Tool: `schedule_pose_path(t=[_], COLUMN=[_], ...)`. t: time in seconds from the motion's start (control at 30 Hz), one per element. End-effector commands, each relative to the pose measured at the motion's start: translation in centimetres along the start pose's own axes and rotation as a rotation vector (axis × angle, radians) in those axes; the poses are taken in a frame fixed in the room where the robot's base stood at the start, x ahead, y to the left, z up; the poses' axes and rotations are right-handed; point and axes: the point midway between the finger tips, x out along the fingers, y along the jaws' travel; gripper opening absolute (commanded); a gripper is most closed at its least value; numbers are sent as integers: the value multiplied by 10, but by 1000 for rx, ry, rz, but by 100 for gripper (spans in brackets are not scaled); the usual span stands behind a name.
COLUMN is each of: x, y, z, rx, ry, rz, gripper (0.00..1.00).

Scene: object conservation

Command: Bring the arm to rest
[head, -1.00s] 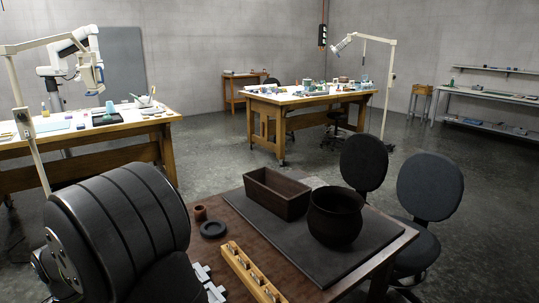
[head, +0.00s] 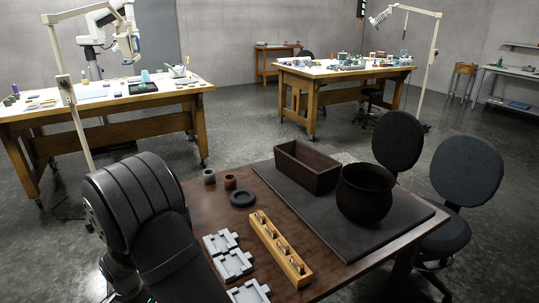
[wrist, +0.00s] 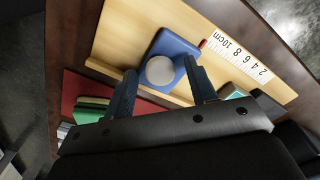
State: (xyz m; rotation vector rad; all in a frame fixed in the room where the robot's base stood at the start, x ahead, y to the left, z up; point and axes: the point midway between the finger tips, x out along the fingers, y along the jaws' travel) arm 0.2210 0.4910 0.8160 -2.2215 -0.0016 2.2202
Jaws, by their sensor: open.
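My gripper (wrist: 160,66) shows in the wrist view, with its two dark fingers spread apart. A blue block with a pale round disc (wrist: 161,68) lies beyond and between the fingers in the picture; I cannot tell how far below them it is. No object is seen clamped between the fingers. My dark arm fills the lower left of the head view, where the gripper itself is hidden or out of frame.
In the wrist view are a pale wooden board (wrist: 125,30), a ruler (wrist: 238,58), a red mat (wrist: 75,90) and green blocks (wrist: 92,108). The head view shows a brown box (head: 308,168), dark pot (head: 365,195), peg rack (head: 280,250) and grey trays (head: 232,264).

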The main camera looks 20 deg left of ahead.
Motion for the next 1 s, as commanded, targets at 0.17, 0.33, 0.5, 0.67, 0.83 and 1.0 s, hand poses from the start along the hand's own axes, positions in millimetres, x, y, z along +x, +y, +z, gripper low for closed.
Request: schedule_pose_path(t=[0.17, 0.33, 0.5, 0.67, 0.83, 1.0], x=[0, 0, 0, -9, -59, -122], y=[0, 0, 0, -2, -10, -12], z=[-1, -1, -1, -1, -4, -5], rx=[0, 0, 0, -35, -258, -546], ry=[0, 0, 0, 0, 4, 5], rz=[1, 1, 1, -1, -6, -5], gripper=[52, 69, 100, 100, 100, 100])
